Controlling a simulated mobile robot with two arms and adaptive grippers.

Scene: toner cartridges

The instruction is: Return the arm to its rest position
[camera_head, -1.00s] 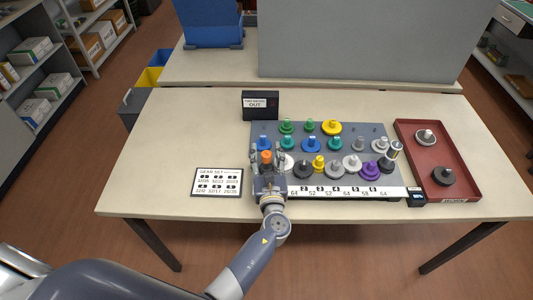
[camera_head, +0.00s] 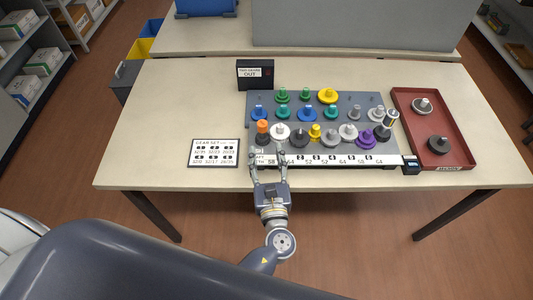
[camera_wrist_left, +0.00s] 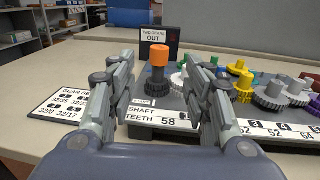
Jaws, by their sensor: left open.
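My left gripper (camera_head: 269,158) is open and empty, with its fingers over the front edge of the grey gear board. It also shows in the left wrist view (camera_wrist_left: 165,95), its two fingers apart. Between them, farther off, an orange-topped gear (camera_wrist_left: 158,68) stands on the board; it also shows in the head view (camera_head: 262,130) at the board's left end. The fingers are apart from it. My right gripper is not in view.
The grey gear board (camera_head: 258,102) holds several coloured gears. A red tray (camera_head: 439,103) with two grey gears lies at right. A black box labelled OUT (camera_head: 255,74) stands behind, a gear-set card (camera_head: 214,153) at left. The table's left side (camera_head: 165,110) is clear.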

